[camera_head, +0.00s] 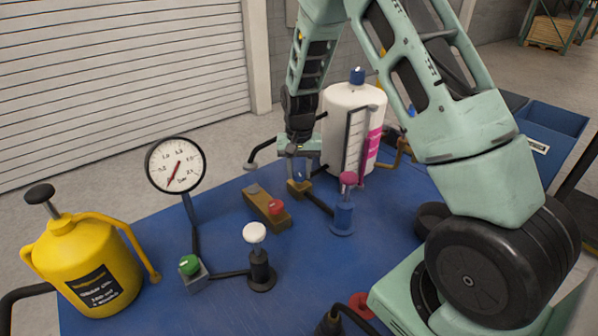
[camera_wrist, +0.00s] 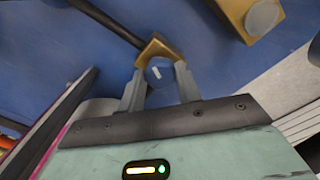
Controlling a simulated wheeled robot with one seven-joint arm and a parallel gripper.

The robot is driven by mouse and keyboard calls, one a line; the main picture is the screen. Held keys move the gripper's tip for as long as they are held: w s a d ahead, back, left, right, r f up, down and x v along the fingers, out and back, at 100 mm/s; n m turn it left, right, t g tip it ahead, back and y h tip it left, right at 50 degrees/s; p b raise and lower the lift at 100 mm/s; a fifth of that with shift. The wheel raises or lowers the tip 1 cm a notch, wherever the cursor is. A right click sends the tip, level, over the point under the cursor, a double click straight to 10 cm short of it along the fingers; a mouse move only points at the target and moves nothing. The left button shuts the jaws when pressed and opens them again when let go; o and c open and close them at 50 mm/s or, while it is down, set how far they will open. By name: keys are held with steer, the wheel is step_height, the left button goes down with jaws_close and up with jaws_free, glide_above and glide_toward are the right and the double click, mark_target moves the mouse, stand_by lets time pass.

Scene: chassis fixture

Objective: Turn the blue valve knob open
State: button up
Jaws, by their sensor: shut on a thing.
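The blue valve knob (camera_wrist: 160,75) is round, with a short white mark on its top. In the wrist view it sits between my two fingertips, above a brass valve body (camera_wrist: 157,48). My gripper (camera_wrist: 161,80) is shut on the knob, a finger at each side. In the head view my gripper (camera_head: 299,172) points down over the brass valve body (camera_head: 299,188), and the knob is mostly hidden by the fingers. The white mark lies slightly slanted in the wrist view.
A brass block with a red button (camera_head: 276,207) is close by. A gauge (camera_head: 175,165), a white knob (camera_head: 254,233) and a yellow can (camera_head: 88,265) are left.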

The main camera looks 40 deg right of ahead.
mark_target(299, 173)
steer(key=n, duration=0.4)
steer(key=shift+n, duration=0.4)
stand_by(0.4)
steer(key=o, duration=1)
steer(key=shift+c, duration=0.2)
steer(key=shift+r+b, duration=0.1)
steer(key=shift+b, duration=0.2)
step_height(299, 173, up, 17)
steer(key=b, duration=0.2)
steer(key=shift+r, duration=0.15)
